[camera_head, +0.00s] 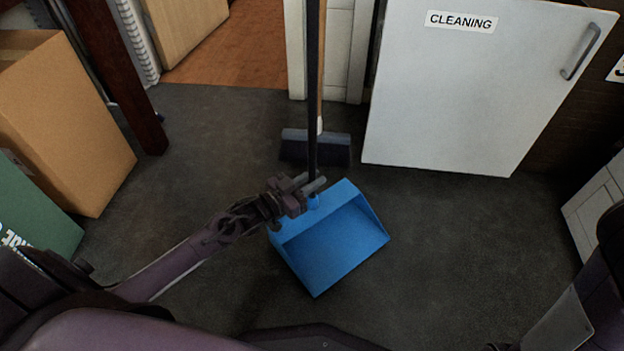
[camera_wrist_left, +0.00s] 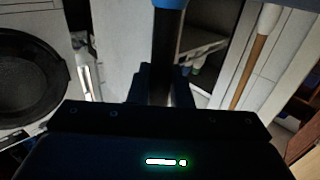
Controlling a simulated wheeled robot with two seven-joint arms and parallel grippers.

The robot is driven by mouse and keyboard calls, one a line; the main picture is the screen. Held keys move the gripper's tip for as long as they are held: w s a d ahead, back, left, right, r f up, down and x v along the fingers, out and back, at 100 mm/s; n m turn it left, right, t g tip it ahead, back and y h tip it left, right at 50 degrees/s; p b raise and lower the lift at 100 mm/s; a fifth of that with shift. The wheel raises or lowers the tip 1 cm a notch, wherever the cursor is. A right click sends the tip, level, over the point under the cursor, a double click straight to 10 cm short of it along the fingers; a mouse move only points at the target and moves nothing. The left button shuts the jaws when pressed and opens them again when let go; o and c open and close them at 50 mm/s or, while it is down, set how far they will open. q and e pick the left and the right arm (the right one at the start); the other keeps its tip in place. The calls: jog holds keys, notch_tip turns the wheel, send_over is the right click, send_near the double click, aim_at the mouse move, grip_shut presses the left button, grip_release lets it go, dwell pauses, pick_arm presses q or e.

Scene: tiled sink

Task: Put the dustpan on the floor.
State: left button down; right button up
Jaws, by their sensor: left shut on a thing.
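The dustpan (camera_head: 335,245) has a blue pan, its open side toward the lower right, and a long black handle rising to the top of the head view. My left gripper (camera_head: 308,187) is shut on the handle, just above the pan. In the left wrist view the black handle (camera_wrist_left: 162,50) stands between the fingers (camera_wrist_left: 163,85), with a bit of blue at the top edge. The pan is over the dark floor (camera_head: 200,130); I cannot tell whether it touches it. My right gripper is out of view; part of that arm shows at lower right.
A broom (camera_head: 316,147) stands behind the dustpan, near a white door labelled CLEANING (camera_head: 450,95). A cardboard box (camera_head: 65,120) and a green box (camera_head: 35,215) are at left. A white cabinet (camera_head: 597,205) is at right. Floor is clear left and right of the pan.

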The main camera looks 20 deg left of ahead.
pick_arm(q)
jog(key=shift+f+b, duration=0.35)
jog(key=shift+f, duration=0.15)
jog(key=c, duration=1.2)
grip_release()
jog(key=shift+c, duration=0.2)
jog(key=p+v, duration=0.4)
jog(key=v, duration=0.3)
jog(key=shift+s+a, duration=0.2)
jog(key=shift+s, duration=0.15)
